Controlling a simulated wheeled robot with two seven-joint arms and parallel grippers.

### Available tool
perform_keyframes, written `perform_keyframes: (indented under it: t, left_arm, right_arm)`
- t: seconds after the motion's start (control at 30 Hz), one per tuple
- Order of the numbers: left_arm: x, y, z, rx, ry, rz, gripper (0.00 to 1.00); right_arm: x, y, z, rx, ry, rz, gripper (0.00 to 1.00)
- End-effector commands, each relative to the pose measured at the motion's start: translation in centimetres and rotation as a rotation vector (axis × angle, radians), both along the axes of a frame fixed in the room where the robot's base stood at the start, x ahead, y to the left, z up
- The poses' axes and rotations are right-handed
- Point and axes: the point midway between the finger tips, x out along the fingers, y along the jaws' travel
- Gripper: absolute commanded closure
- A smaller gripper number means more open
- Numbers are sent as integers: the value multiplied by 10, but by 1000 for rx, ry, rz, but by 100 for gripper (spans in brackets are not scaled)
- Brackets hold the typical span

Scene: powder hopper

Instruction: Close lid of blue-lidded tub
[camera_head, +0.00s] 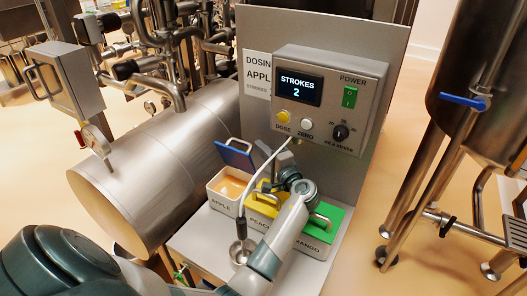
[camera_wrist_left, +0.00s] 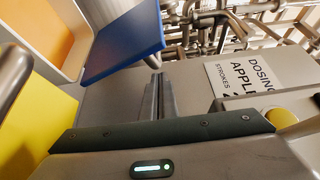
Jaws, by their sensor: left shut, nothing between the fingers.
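The apple tub (camera_head: 223,203) is white and holds orange powder. Its blue lid (camera_head: 236,155) is hinged open and stands tilted up at the tub's back edge. In the left wrist view the blue lid (camera_wrist_left: 122,48) is at upper left, with the orange powder (camera_wrist_left: 50,30) beyond it. My left gripper (camera_head: 283,160) is above the tubs, to the right of the blue lid and in front of the panel. In the wrist view its fingers (camera_wrist_left: 158,92) are together and empty, close beside the lid's edge; I cannot tell whether they touch it.
The peach tub's yellow lid (camera_head: 267,200) and the mango tub's green lid (camera_head: 325,220) are down, to the right of the apple tub. A dosing panel (camera_head: 330,98) reading STROKES 2 stands behind. A steel cylinder (camera_head: 150,165) is at left.

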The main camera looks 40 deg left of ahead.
Motion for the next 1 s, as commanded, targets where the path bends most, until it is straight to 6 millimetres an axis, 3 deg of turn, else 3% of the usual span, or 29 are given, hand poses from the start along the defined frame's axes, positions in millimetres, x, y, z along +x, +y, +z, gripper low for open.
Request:
perform_keyframes:
  t: [0.67,1.0]
  left_arm:
    - [-7,0,1,0,2,1,100]
    - [5,1,2,1,4,1,100]
  right_arm:
    - [-4,-3,-1,-3,3,2,69]
    - [-4,-2,6,-2,5,1,69]
